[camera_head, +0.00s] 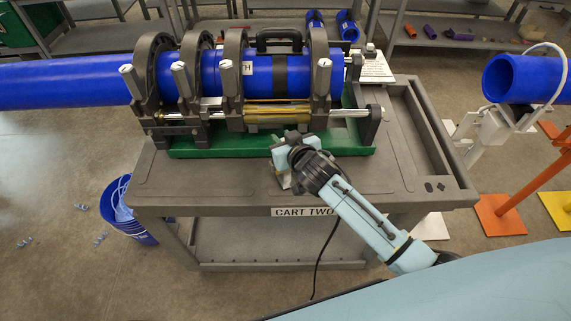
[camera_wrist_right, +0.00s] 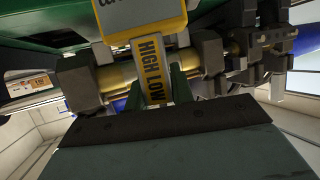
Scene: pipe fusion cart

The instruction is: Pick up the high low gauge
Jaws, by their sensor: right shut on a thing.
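The high low gauge (camera_wrist_right: 150,70) shows in the right wrist view as a grey piece with a yellow "HIGH LOW" label, directly ahead of my wrist. My right gripper (camera_head: 284,176) is shut on it, over the front part of the cart top, just in front of the green base of the fusion machine. In the head view the gripper mostly hides the gauge, and I cannot tell whether it touches the cart top. My left gripper is in neither view.
The fusion machine (camera_head: 235,90) clamps a blue pipe (camera_head: 60,84) on the grey cart (camera_head: 200,185). A blue bucket (camera_head: 125,215) stands on the floor at left. Another blue pipe (camera_head: 520,78) rests on a stand at right. The cart's front right top is clear.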

